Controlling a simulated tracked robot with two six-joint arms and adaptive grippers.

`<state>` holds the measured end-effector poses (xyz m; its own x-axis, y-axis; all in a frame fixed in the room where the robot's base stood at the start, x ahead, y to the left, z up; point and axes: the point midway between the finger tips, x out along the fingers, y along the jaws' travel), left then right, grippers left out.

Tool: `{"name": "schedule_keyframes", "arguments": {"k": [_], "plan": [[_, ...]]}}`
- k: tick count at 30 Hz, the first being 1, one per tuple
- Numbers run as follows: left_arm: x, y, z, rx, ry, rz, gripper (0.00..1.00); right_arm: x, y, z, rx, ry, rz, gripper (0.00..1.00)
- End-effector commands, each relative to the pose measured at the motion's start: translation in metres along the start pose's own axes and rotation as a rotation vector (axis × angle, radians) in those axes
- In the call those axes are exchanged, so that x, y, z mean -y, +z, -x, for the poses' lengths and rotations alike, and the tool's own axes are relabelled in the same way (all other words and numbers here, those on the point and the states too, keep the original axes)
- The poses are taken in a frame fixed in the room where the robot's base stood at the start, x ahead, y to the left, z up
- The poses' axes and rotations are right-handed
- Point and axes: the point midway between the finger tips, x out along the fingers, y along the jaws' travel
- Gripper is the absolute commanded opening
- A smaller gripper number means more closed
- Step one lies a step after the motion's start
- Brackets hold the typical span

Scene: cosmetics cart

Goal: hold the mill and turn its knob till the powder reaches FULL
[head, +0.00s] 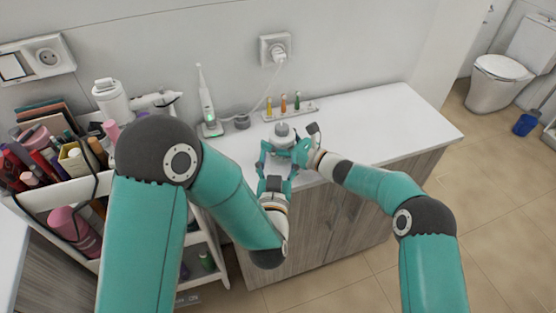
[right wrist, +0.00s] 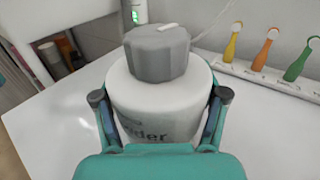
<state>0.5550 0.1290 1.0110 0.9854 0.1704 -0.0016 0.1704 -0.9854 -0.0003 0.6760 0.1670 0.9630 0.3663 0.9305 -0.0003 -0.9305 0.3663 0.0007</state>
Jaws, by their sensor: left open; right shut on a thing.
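The mill (head: 283,142) is a white round body with a ribbed grey knob (right wrist: 157,54) on top. It stands upright on the white counter, near its front edge. My right gripper (right wrist: 160,106) is shut on the mill's body, one finger on each side, below the knob. In the head view my right gripper (head: 295,146) reaches it from the right. My left gripper (head: 277,160) is open, just in front of the mill, its fingers spread; whether they touch it I cannot tell. Part of the lettering on the body shows as "der". The powder and the FULL mark cannot be seen.
A rack (head: 290,110) with several coloured brushes stands behind the mill. An electric toothbrush (head: 206,102) stands to the left by the wall. A crowded cart (head: 60,192) is at the far left. The counter's right side (head: 385,120) is clear.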

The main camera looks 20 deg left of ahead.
Motion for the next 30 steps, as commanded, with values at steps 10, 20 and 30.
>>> {"name": "schedule_keyframes", "arguments": {"k": [10,20,30], "plan": [[0.0,0.0,0.003,-0.001,-0.001,0.001,0.64,0.0,0.0,0.0,0.0,0.0,0.0,0.23],[-0.044,0.003,0.009,0.021,0.206,0.033,0.64,0.0,0.0,0.0,0.0,0.0,0.0,0.23],[-0.047,-0.007,0.013,0.006,0.56,0.031,0.64,0.0,0.0,0.0,0.0,0.0,0.0,0.23]]}}
